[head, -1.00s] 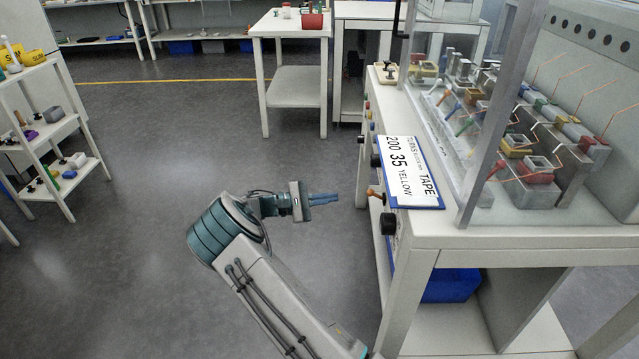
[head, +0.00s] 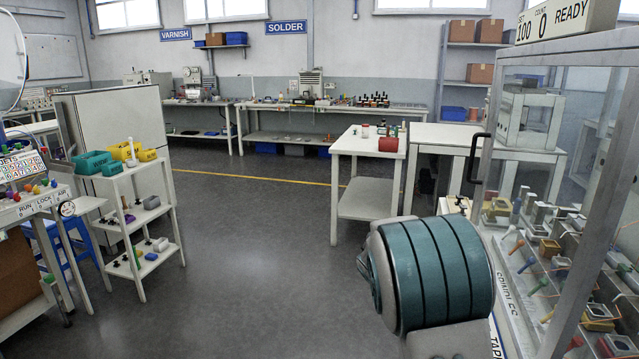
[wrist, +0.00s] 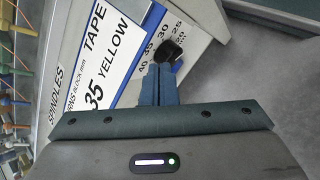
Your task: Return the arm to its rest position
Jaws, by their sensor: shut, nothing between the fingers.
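My gripper (wrist: 158,68) shows in the wrist view, its two blue-grey fingers together with nothing between them. Beyond the fingertips are a black knob (wrist: 172,50) and a white sign plate (wrist: 105,58) reading "TAPE" and "35 YELLOW"; I cannot tell how large the gap is. In the head view, a thick teal-banded joint of my arm (head: 440,270) fills the lower right, beside the glass-walled machine. My gripper is not visible in the head view.
The glass-walled machine (head: 622,130) with several small coloured parts stands close on the right. A white shelf cart (head: 120,186) stands at the left. Open grey floor (head: 250,270) lies between.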

